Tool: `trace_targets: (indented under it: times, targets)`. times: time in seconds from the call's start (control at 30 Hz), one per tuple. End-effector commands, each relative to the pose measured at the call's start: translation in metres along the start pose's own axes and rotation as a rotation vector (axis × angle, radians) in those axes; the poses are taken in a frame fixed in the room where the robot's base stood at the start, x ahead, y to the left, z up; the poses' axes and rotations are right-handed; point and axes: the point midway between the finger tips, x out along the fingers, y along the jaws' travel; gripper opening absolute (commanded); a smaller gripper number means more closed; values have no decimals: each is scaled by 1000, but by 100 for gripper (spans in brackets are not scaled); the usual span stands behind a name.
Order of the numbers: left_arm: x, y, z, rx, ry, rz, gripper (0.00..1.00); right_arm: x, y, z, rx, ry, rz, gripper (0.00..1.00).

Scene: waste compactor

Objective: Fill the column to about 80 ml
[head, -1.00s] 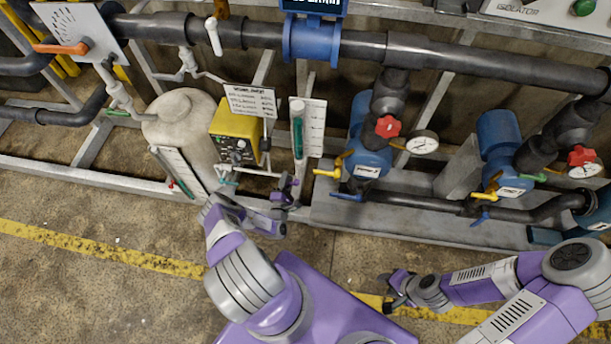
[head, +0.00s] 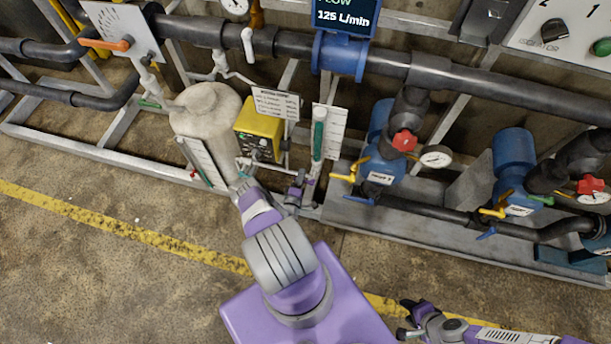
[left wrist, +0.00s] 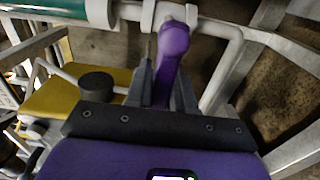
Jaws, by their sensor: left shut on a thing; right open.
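The column (head: 318,141) is a slim upright tube with green in it, beside a white scale board (head: 334,130). Its markings are too small to read, so I cannot tell the level in ml. Below it is a small purple lever (left wrist: 172,50) on white pipework. My left gripper (head: 297,196) is at the foot of the column. In the left wrist view its fingers (left wrist: 170,85) are shut on the purple lever, and part of the green tube shows at the top left. My right gripper (head: 406,318) is open and empty, low over the floor.
A pale tank (head: 205,115) and a yellow box (head: 258,130) stand left of the column. Blue pumps (head: 512,160) with red and yellow handles stand to the right. A flow display (head: 343,18) reads 125 L/min. The floor in front is clear.

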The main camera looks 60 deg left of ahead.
Motion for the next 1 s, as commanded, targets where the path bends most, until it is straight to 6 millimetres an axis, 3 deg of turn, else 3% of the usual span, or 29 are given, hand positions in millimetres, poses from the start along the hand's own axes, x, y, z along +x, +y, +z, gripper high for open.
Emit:
trace_targets:
  times: [0.27,0.3,0.4,0.73,1.0]
  targets:
    - [0,0,0,5,1,0,0,0,0,0,0,0,0,43]
    - [0,0,0,5,1,0,29,0,0,0,0,0,0,43]
    - [0,0,0,4,1,0,44,0,0,0,0,0,0,43]
    - [-4,0,0,2,0,-1,44,-1,0,0,0,0,0,43]
    - [-45,0,0,2,2,-3,44,-10,-4,0,0,0,0,43]
